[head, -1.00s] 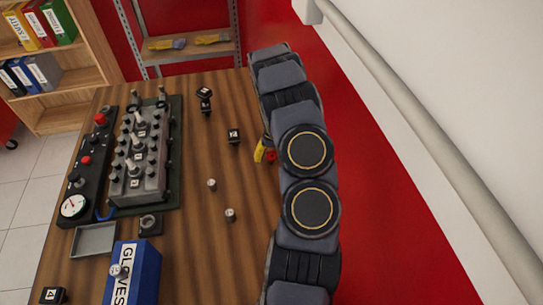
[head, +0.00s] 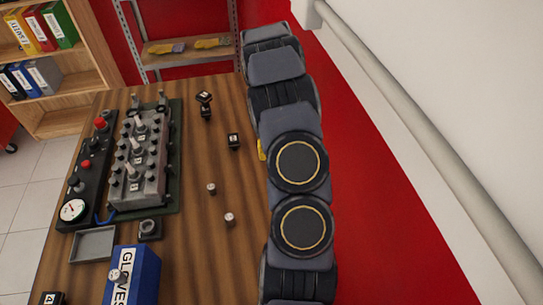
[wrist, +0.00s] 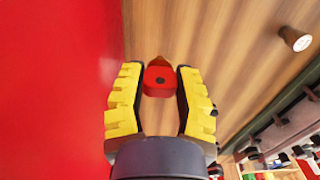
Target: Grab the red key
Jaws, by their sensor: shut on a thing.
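The red key (wrist: 158,88) shows in the wrist view as a red head with a dark round spot, with a brownish tip beyond it. In the head view only a bit of a yellow finger of my gripper (head: 262,149) shows at the left side of my arm, by the table's right edge. My arm hides the key there. Whether the key touches the wood behind it, I cannot tell.
The wooden table (head: 185,262) carries an engine block (head: 138,160), a control panel (head: 85,165), a grey tray (head: 93,243) and a blue gloves box (head: 135,275). Small black and silver parts stand between engine and arm. A red wall (head: 390,200) is close on the right.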

